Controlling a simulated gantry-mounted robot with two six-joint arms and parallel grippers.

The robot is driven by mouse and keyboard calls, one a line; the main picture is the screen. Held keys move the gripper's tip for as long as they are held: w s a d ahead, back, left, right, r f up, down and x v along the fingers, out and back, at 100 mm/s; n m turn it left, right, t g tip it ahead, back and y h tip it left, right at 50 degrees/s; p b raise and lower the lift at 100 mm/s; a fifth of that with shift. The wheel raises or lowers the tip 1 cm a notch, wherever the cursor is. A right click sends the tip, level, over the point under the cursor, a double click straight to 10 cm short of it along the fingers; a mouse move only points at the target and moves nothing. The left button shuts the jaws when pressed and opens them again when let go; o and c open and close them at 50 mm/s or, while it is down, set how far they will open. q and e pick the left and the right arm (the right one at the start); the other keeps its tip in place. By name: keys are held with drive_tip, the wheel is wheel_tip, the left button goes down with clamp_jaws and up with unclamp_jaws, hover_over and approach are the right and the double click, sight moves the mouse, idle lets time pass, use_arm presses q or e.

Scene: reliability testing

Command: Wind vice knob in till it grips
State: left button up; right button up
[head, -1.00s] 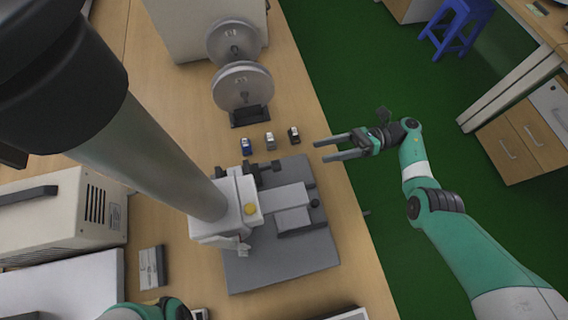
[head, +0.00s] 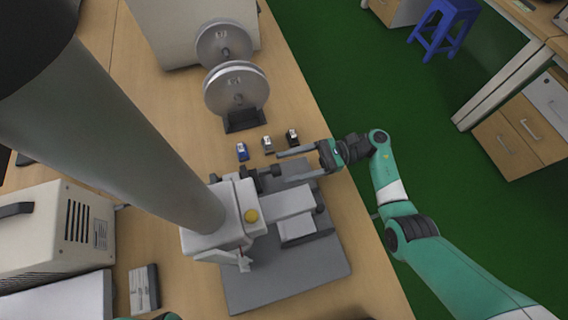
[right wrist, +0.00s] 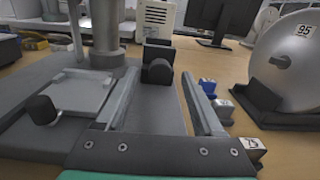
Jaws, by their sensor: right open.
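The vice has a black round knob (head: 276,170) at the far edge of the grey base plate (head: 300,275). In the right wrist view the knob (right wrist: 158,72) is ahead between my finger tips, in front of a dark block (right wrist: 158,52). My right gripper (head: 283,167) is open, its fingers pointing left over the plate's far right corner. I cannot tell whether either finger touches the knob. A second black knob (right wrist: 40,108) sits beside a pale slab (right wrist: 80,92). My left gripper is out of view; only a sliver of that arm shows at the bottom.
A white machine head with a yellow button (head: 251,215) and a thick column stands over the plate. Small blue (head: 242,151), grey (head: 267,143) and black (head: 292,137) blocks sit close beyond my right gripper. Large silver discs (head: 236,88) stand behind.

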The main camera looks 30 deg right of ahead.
drive_tip(key=shift+x, duration=1)
drive_tip(key=shift+s, duration=0.1)
clamp_jaws()
drive_tip(key=shift+m, duration=0.3)
